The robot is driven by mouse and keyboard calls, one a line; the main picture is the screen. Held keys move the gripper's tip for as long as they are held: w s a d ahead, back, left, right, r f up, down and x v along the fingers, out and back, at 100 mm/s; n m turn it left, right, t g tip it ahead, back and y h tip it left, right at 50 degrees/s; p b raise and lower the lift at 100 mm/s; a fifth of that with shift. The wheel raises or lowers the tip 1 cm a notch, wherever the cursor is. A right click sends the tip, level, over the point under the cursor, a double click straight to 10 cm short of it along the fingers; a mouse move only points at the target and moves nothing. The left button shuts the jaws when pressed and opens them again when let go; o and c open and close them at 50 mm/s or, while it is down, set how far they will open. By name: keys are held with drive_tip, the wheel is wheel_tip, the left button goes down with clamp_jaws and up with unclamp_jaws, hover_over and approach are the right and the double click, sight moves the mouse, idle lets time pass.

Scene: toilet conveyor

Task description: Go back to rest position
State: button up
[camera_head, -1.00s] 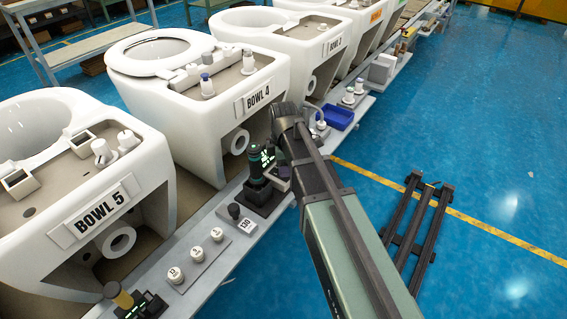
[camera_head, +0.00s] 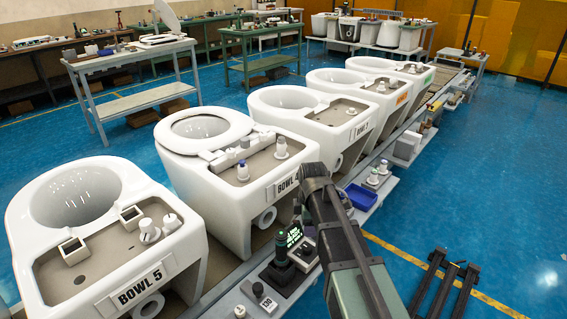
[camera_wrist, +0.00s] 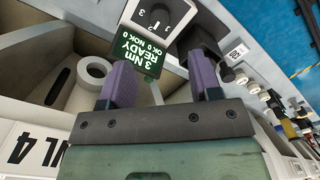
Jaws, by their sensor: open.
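My gripper (camera_wrist: 160,80) shows in the wrist view with its two purple fingers apart and nothing between them. Beyond the fingers is a small green screen (camera_wrist: 146,56) reading "3 Nm READY". In the head view my arm reaches in from the bottom right, and its upper end is beside the BOWL 4 toilet (camera_head: 215,150). The gripper is hard to make out there, behind my arm. A dark tool station with a green-lit screen (camera_head: 293,235) stands just left of my arm on the grey side ledge.
The BOWL 5 toilet (camera_head: 60,250) is at the left, and several more bowls line the conveyor to the back right. A blue bin (camera_head: 362,196) sits on the ledge past my arm. Black floor rails (camera_head: 440,285) lie at the right. Open blue floor is on the right.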

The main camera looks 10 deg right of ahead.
drive_tip(key=s+m, duration=1.4)
drive_tip(key=m, duration=0.3)
wheel_tip(320, 180, up, 12)
drive_tip(key=s+p, duration=0.1)
drive_tip(key=p, duration=1.1)
drive_tip(key=shift+r, duration=0.15)
drive_tip(key=shift+d, duration=0.1)
